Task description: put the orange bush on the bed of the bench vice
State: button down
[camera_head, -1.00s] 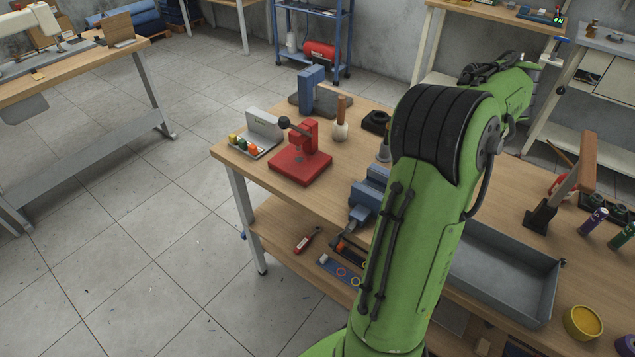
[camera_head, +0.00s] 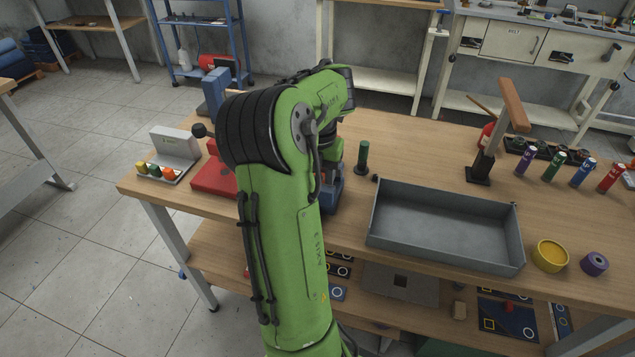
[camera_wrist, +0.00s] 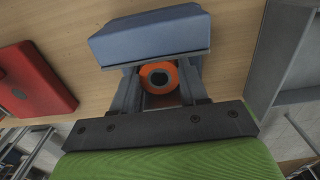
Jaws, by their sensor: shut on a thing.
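The orange bush (camera_wrist: 148,70), a ring with a dark centre, is held between the fingers of my gripper (camera_wrist: 160,82) in the wrist view. The blue bench vice shows around it, with a broad blue block (camera_wrist: 150,36) just above it in the picture. I cannot tell whether the bush touches the vice bed. In the head view only part of the vice (camera_head: 331,197) shows beside my green arm.
A red press (camera_head: 212,180) stands left of my arm, beside a small rack (camera_head: 178,147) with coloured pieces. A grey tray (camera_head: 445,240) lies to the right. A dark green cylinder (camera_head: 363,156) stands behind the vice. The bench between cylinder and hammer stand (camera_head: 480,170) is clear.

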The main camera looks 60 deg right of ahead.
jog(key=shift+r, duration=0.1)
jog(key=c, duration=0.6)
grip_release()
